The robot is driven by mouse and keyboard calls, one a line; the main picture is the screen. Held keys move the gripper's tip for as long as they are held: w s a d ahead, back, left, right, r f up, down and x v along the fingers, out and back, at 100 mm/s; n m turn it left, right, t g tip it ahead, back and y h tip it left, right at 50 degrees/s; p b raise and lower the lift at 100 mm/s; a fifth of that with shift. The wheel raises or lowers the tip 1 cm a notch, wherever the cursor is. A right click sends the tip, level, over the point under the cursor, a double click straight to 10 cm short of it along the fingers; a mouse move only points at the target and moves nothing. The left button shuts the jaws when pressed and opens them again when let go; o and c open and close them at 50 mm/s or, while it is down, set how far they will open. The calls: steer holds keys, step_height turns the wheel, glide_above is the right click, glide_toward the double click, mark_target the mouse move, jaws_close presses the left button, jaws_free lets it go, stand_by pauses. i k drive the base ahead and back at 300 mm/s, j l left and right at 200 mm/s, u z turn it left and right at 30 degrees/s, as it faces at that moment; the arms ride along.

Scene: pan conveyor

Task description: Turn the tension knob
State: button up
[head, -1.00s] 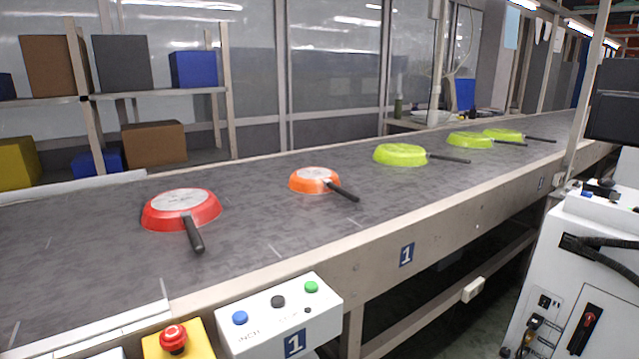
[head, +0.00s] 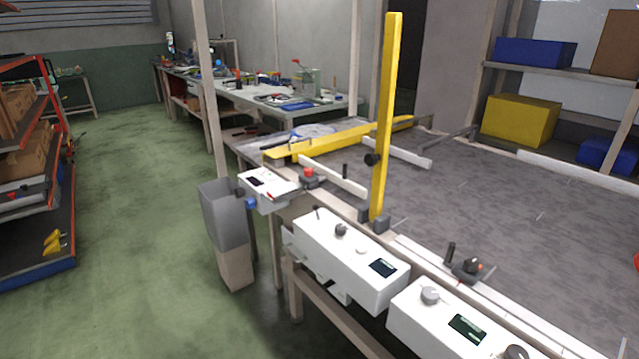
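Several knobs show at the conveyor's near end, and I cannot tell which is the tension knob. A white control box (head: 335,262) carries a dark knob (head: 341,229) and a small display. A black knob (head: 372,159) sits on the upright yellow post. A small clamp with a lever (head: 470,266) is on the conveyor rail. Labels are too small to read. My gripper is not in view.
The grey conveyor belt (head: 480,205) fills the right. A smaller white box (head: 267,188) and a grey bin (head: 224,215) stand at its end. A workbench (head: 260,95) is behind, an orange-edged rack (head: 40,220) at left. The green floor (head: 140,200) between is clear.

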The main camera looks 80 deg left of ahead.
mark_target(238, 193)
steer(key=u, duration=2.5)
